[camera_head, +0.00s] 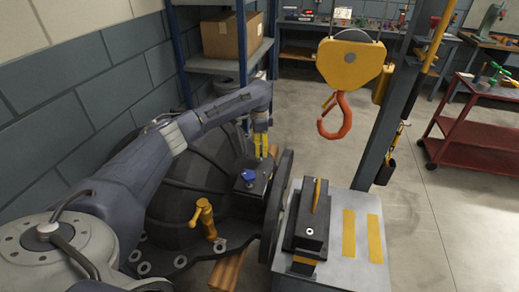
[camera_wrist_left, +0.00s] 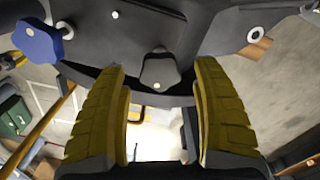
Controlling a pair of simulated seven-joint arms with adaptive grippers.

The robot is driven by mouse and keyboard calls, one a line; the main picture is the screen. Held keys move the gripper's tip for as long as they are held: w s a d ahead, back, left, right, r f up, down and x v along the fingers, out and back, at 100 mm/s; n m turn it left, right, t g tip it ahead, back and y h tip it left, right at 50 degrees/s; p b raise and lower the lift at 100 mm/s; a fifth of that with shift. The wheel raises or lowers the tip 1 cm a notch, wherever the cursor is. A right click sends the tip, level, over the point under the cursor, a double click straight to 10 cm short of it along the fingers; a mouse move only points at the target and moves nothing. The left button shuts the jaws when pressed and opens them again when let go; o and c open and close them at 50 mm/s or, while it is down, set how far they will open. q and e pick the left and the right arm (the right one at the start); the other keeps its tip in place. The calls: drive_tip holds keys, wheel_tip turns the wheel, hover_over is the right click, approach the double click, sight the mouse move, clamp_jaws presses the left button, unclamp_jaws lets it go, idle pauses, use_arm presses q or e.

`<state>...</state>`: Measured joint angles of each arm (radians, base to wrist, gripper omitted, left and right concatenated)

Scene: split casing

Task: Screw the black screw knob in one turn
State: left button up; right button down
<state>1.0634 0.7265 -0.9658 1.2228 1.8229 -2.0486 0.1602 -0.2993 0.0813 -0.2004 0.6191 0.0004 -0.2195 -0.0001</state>
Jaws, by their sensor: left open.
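The black screw knob (camera_wrist_left: 160,72) shows in the left wrist view, upper middle, on the dark casing. I cannot pick it out in the head view. My left gripper (camera_head: 262,142) has two yellow ribbed fingers. It is open, and in the left wrist view its fingers (camera_wrist_left: 163,105) stand apart on either side of the knob, with a gap to each side. Whether the tips are level with the knob is unclear. The dark split casing (camera_head: 185,170) sits at centre left in the head view. A blue knob (camera_head: 249,175) sits on it, also in the left wrist view (camera_wrist_left: 38,40). My right gripper is not in view.
A yellow valve-like handle (camera_head: 203,215) stands on the casing's near side. A grey bench (camera_head: 347,262) with a dark block (camera_head: 313,220) is right of it. A yellow crane block with an orange hook (camera_head: 337,118) hangs beyond. Open floor lies to the right.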

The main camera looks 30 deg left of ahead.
use_arm(q)
wheel_tip(320, 180, up, 10)
drive_tip(key=shift+r, duration=0.25)
idle(0.6)
